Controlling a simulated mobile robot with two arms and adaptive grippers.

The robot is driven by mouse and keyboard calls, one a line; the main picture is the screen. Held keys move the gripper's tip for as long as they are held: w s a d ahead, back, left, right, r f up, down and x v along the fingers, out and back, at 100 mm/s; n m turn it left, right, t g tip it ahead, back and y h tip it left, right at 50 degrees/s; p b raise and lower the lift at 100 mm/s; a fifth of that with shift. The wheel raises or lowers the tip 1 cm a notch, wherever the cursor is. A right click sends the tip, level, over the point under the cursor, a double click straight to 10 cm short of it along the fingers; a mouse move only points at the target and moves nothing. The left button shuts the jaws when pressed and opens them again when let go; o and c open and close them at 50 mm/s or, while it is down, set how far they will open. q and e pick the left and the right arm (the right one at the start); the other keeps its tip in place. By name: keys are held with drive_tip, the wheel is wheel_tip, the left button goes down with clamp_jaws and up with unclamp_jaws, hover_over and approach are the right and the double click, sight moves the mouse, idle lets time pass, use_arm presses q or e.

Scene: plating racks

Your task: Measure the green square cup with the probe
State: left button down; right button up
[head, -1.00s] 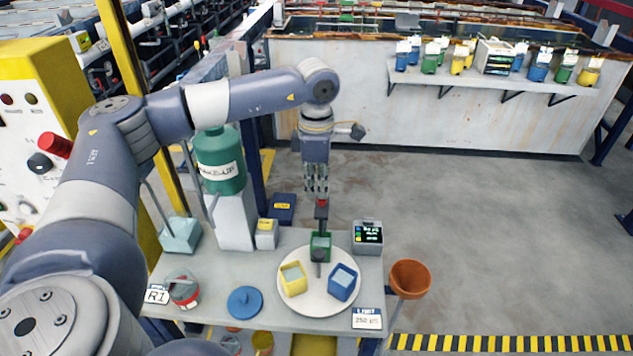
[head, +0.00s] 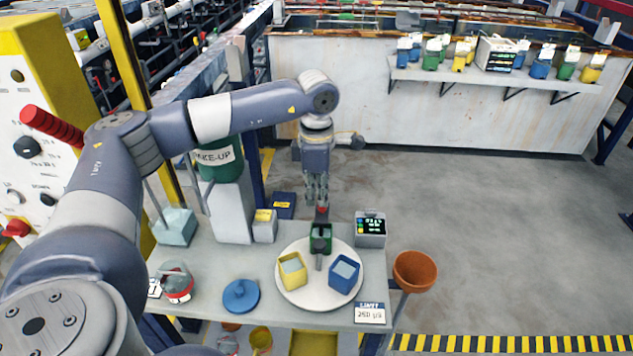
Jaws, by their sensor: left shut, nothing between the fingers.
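The green square cup (head: 328,230) stands at the back of a round pale turntable (head: 312,298), partly hidden by a dark upright knob (head: 319,245) in front of it. My left gripper (head: 321,203) points straight down above this cup, with its fingers shut. A small red and black piece, seemingly the probe (head: 321,214), is at the fingertips and reaches down to the cup's mouth. I cannot tell how deep its tip is. A yellow square cup (head: 292,270) and a blue square cup (head: 343,274) stand on the turntable's front part. My right gripper is not seen.
A small display box (head: 370,229) stands right of the turntable, with a limit card (head: 369,313) in front. A blue lid (head: 241,296) and a red-banded pot (head: 177,284) are at left. An orange funnel (head: 415,270) is beyond the right edge.

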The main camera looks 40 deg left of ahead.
sight(317, 211)
use_arm(q)
drive_tip(key=shift+s+f, duration=0.15)
drive_tip(key=shift+f, duration=0.1)
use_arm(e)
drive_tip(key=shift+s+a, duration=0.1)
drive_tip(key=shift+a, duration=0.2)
use_arm(q)
drive_tip(key=shift+d+r, duration=0.1)
drive_tip(key=shift+r, duration=0.05)
drive_tip(key=r+p, duration=0.3)
drive_tip(key=r, duration=0.1)
drive_tip(key=shift+w, duration=0.25)
wheel_tip(317, 211, up, 10)
drive_tip(key=b, duration=0.2)
drive_tip(key=shift+s+b, duration=0.15)
drive_tip(key=shift+b, duration=0.2)
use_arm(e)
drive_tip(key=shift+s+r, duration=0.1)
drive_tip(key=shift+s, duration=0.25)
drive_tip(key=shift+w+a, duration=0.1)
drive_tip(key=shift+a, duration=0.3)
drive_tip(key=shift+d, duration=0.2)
